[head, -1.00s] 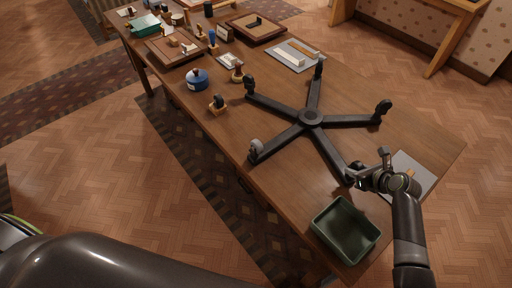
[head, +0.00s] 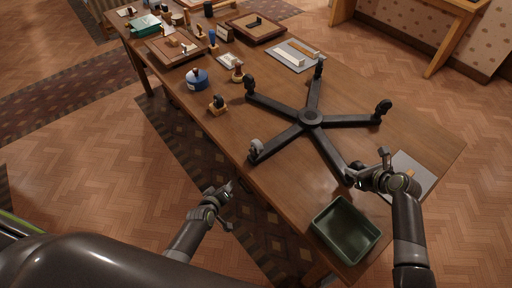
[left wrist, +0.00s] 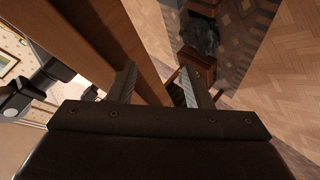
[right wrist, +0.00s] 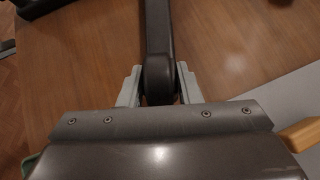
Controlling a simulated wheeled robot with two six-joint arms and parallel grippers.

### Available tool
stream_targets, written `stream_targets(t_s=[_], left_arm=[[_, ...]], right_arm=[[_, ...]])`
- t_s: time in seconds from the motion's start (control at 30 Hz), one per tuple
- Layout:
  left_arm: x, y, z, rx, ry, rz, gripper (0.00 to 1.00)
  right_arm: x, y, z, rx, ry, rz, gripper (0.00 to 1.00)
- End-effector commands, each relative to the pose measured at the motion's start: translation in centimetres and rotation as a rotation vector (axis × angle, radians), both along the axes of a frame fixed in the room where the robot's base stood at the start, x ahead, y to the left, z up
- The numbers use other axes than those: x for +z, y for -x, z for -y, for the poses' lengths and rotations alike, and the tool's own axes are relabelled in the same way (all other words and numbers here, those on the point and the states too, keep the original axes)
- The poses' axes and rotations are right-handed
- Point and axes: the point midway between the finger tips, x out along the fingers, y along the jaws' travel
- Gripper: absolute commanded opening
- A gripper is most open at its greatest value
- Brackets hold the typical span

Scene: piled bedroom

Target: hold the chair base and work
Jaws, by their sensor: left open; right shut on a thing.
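A black five-legged chair base (head: 311,118) lies on the wooden table, with casters at several leg ends; one caster (head: 256,148) at the near left looks grey. My right gripper (head: 356,176) is shut on the end of the leg nearest me; in the right wrist view that leg (right wrist: 157,50) sits between both fingers. My left gripper (head: 226,189) is open and empty, beside the table's near long edge and apart from the chair base. In the left wrist view its two fingers (left wrist: 160,85) are spread with nothing between them.
A dark green tray (head: 345,231) stands at the table's near corner. A grey mat (head: 408,166) lies beside my right gripper. A stamp-like item (head: 217,105) and a blue round container (head: 197,79) stand left of the base. Boards and small items crowd the far end.

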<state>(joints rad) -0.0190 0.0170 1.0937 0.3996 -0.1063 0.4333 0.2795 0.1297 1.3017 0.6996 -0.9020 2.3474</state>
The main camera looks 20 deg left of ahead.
Motion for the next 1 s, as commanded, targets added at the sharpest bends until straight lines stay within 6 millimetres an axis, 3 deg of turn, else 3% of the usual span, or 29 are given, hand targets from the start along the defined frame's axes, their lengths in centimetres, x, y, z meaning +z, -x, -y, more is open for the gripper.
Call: stream_targets(t_s=[0.1, 0.3, 0.43, 1.0], left_arm=[[4.5, -3.9, 0.9, 0.043, 0.098, 0.112, 0.45], [12.4, -9.3, 2.6, 0.086, 0.257, 0.282, 0.45], [16.3, -12.1, 4.4, 0.015, 0.229, 0.328, 0.45], [19.2, -15.7, 9.1, -0.344, -0.206, 0.275, 0.45]], right_arm=[[-0.1, 0.0, 0.1, 0.0, 0.002, -0.001, 0.0], [-0.1, 0.0, 0.1, 0.0, 0.002, -0.001, 0.0], [-0.1, 0.0, 0.1, 0.0, 0.002, -0.001, 0.0], [-0.1, 0.0, 0.1, 0.0, 0.002, -0.001, 0.0]])
